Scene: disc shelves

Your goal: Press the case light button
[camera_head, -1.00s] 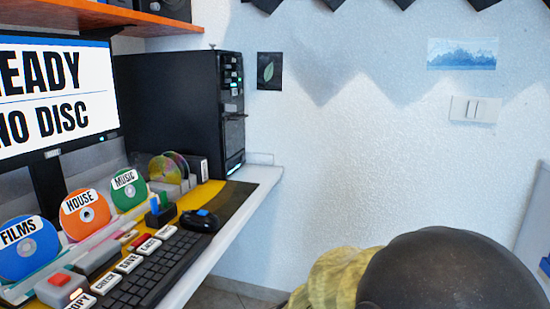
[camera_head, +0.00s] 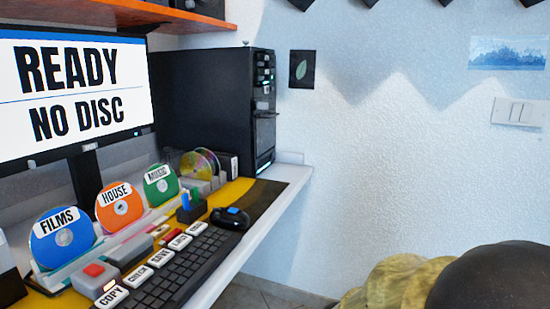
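A black computer case (camera_head: 200,105) stands at the back of the desk against the wall. Its narrow front panel (camera_head: 264,110) faces right and carries small controls, some with green lights, and a disc tray that sticks out. Which control is the case light button is too small to tell. My gripper is not in view.
The desk (camera_head: 290,180) holds a monitor (camera_head: 75,90) reading "READY NO DISC", a keyboard (camera_head: 170,275), labelled keys, a mouse (camera_head: 230,217) and several discs in stands. A dark rounded shape and a yellowish one fill the lower right. A shelf (camera_head: 150,12) hangs above.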

